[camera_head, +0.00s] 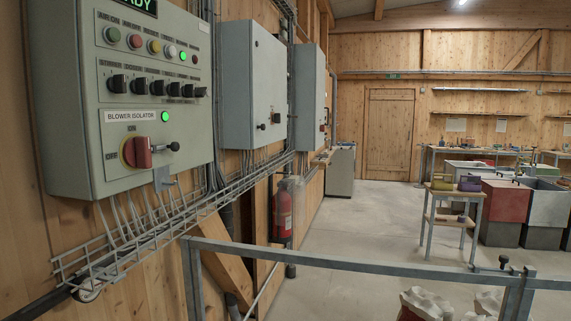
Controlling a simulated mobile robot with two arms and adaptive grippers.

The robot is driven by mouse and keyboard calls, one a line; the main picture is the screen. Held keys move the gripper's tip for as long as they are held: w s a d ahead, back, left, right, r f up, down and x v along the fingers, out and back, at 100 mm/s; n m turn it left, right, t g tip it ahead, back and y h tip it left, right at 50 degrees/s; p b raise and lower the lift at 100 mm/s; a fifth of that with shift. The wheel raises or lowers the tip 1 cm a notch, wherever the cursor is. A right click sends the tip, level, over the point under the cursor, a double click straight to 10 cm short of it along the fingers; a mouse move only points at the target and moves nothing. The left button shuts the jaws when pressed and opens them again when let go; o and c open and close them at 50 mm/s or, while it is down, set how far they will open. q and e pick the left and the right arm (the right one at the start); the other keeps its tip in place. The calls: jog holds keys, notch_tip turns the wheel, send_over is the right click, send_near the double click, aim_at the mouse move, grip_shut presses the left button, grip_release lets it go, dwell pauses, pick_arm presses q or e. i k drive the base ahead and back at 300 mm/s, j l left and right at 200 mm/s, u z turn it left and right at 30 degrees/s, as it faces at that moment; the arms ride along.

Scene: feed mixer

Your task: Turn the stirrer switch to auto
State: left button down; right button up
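The control cabinet (80,130) is a grey box on the wooden wall at the left. Neither of my grippers is in view.
Two more grey cabinets (252,80) hang farther along the wall. A wire cable tray (150,238) runs beneath them. A metal rail (350,258) crosses the foreground, with pale lumpy objects (428,303) behind it. The middle floor is open; a small table (453,193) stands right.

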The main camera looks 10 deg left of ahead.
aim_at(117, 84)
jog(key=k+j+u, duration=0.1)
jog(key=u, duration=0.35)
jog(key=j+u, duration=0.1)
jog(key=u, duration=0.35)
jog(key=k+j+u, duration=0.1)
jog(key=u, duration=0.35)
